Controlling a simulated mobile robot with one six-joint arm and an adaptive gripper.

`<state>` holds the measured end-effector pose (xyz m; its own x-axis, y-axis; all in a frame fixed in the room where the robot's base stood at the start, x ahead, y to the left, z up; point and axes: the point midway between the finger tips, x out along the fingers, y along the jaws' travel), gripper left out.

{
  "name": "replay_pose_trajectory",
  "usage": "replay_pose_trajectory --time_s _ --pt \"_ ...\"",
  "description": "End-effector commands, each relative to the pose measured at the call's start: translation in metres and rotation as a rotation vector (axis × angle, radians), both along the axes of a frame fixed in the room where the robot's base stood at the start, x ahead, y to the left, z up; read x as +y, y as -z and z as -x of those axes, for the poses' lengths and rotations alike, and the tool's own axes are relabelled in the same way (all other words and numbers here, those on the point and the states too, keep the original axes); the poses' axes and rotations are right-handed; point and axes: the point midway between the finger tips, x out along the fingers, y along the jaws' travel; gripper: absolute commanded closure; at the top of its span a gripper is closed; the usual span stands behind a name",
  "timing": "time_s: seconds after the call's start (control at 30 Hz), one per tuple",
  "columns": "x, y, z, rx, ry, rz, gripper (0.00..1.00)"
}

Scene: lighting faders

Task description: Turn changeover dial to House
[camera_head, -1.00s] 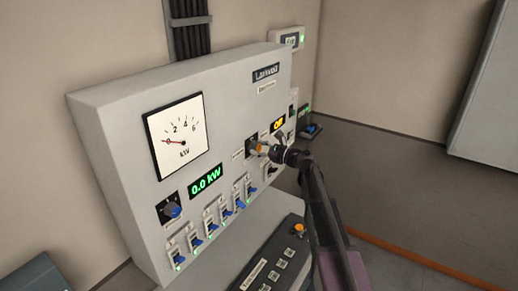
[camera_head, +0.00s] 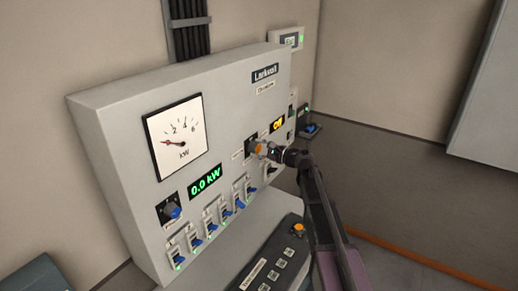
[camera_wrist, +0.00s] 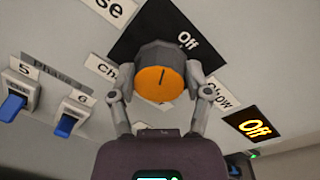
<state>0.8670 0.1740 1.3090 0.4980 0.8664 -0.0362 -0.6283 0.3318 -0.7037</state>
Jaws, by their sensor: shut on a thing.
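The changeover dial (camera_wrist: 160,75) is a grey knob with an orange face and a dark pointer line, on a black plate (camera_wrist: 140,36) in the wrist view. The plate reads "Off" near the dial, and labels ending in "se" and reading "Show" lie on either side. My gripper (camera_wrist: 160,92) is shut on the dial, one finger on each side. In the head view my gripper (camera_head: 270,150) meets the orange dial (camera_head: 256,148) on the panel's right part. An amber display (camera_wrist: 255,127) reads "Off".
The grey panel (camera_head: 110,120) carries a kW dial gauge (camera_head: 177,137), a green 0.0 kW readout (camera_head: 205,181) and a blue knob (camera_head: 170,209). Several blue switches line its lower edge; switch 6 (camera_wrist: 68,122) is close to my left finger. A dark console (camera_head: 262,258) stands below.

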Motion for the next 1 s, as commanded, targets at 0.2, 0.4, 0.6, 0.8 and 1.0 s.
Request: replay_pose_trajectory --time_s 0.2,0.4,0.6,0.8,1.0 --pt "0.0024 -0.0006 0.0006 -0.168 -0.002 0.109 0.84" --pt "0.0028 -0.0001 0.001 -0.305 -0.003 0.198 0.84" --pt "0.0029 0.0002 0.0011 -0.398 -0.002 0.259 0.84" --pt "0.003 0.0003 0.001 -0.444 -0.002 0.288 0.84" --pt "0.0029 0.0003 0.0007 -0.453 -0.001 0.295 0.84"
